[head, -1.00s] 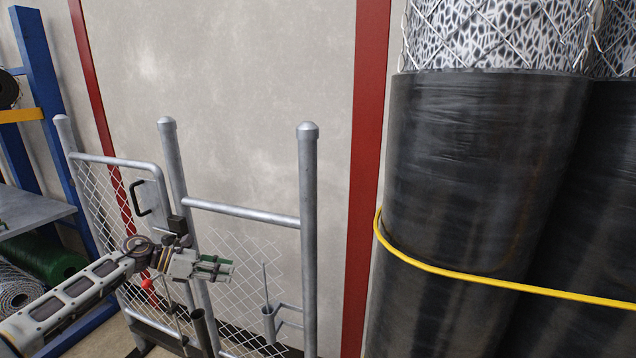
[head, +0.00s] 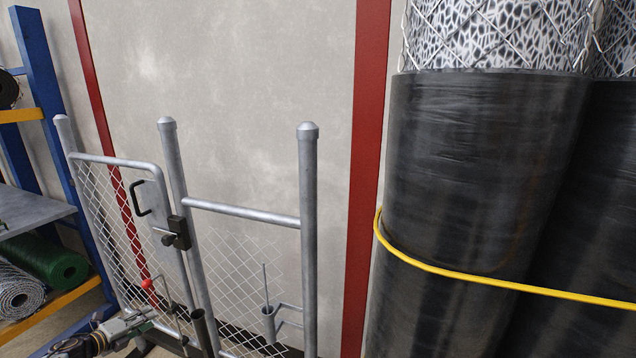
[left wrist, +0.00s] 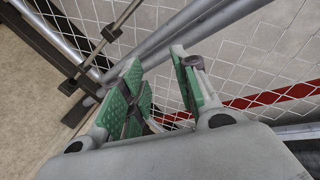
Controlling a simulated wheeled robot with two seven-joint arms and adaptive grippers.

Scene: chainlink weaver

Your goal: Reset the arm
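My left gripper (head: 146,319) is low at the bottom left of the head view, in front of the lower part of the gate. Its green-padded fingers stand apart with nothing between them in the left wrist view (left wrist: 157,80). Mesh and grey tubes lie beyond the fingers there. The chain-link gate (head: 115,158) has a black handle (head: 139,198). A dark latch block (head: 179,232) sits on the middle post and is clear of the gripper. A red-knobbed rod (head: 147,284) stands at the gate's lower part, just above the gripper. My right gripper is not in view.
A blue rack (head: 45,100) with mesh rolls (head: 50,258) stands at the left. Large black-wrapped rolls (head: 470,190) with a yellow strap (head: 450,273) fill the right. A fixed fence panel (head: 243,211) with a small cup holder (head: 268,322) stands mid-view.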

